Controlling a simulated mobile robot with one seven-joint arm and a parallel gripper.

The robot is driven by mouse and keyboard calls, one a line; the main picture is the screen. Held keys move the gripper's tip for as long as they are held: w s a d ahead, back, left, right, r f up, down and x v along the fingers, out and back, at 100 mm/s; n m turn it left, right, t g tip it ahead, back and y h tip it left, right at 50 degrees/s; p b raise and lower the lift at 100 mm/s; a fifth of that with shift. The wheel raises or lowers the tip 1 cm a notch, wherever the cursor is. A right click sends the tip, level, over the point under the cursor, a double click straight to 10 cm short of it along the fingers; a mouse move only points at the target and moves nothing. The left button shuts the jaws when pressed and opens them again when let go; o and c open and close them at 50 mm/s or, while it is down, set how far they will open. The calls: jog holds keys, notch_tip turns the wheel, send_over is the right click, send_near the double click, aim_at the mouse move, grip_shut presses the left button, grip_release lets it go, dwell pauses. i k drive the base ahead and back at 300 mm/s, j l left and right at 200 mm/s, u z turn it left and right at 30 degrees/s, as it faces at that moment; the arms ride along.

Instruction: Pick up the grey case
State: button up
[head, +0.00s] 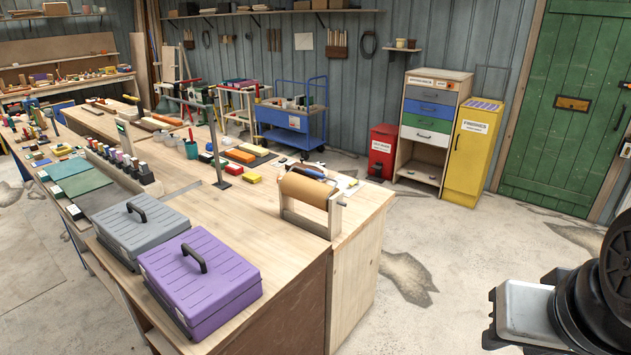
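The grey case (141,231) lies flat on the near left end of the wooden workbench. Its lid is closed and a dark handle (136,211) stands up on top. A purple case (199,274) sits close beside it, to the right and nearer, and hides part of its near side. In the head view, a dark and light grey part of my own body shows at the lower right, far from both cases. My gripper is not in view.
A brown paper roll on a stand (307,198) and a metal post (217,150) stand on the bench (262,222). Several bottles (125,168) line up behind the grey case. The concrete floor (440,270) right of the bench is clear. A yellow cabinet (470,155) stands at the back.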

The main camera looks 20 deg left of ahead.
aim_at(140, 223)
jog(key=u, duration=1.85)
jog(key=i+j+u, duration=0.25)
jog(key=j, duration=0.25)
jog(key=i+j+u, duration=0.25)
jog(key=j, duration=0.2)
jog(key=i+j+u, duration=0.25)
jog(key=j, duration=0.2)
jog(key=i+j, duration=0.15)
jog(key=i, duration=0.3)
jog(key=i+j+z, duration=0.15)
jog(key=i, duration=0.25)
jog(key=i+j, duration=0.2)
jog(key=i, duration=0.2)
jog(key=i+z, duration=0.2)
jog(key=i, duration=0.3)
jog(key=i+z, duration=0.2)
jog(key=i, duration=0.25)
jog(key=i+j+z, duration=0.25)
jog(key=i, duration=0.25)
jog(key=i+z, duration=0.15)
jog(key=z, duration=0.3)
jog(key=i+z, duration=0.1)
jog(key=z, duration=0.3)
jog(key=i+z, duration=0.15)
jog(key=z, duration=0.3)
jog(key=i+j+z, duration=0.1)
jog(key=z, duration=0.35)
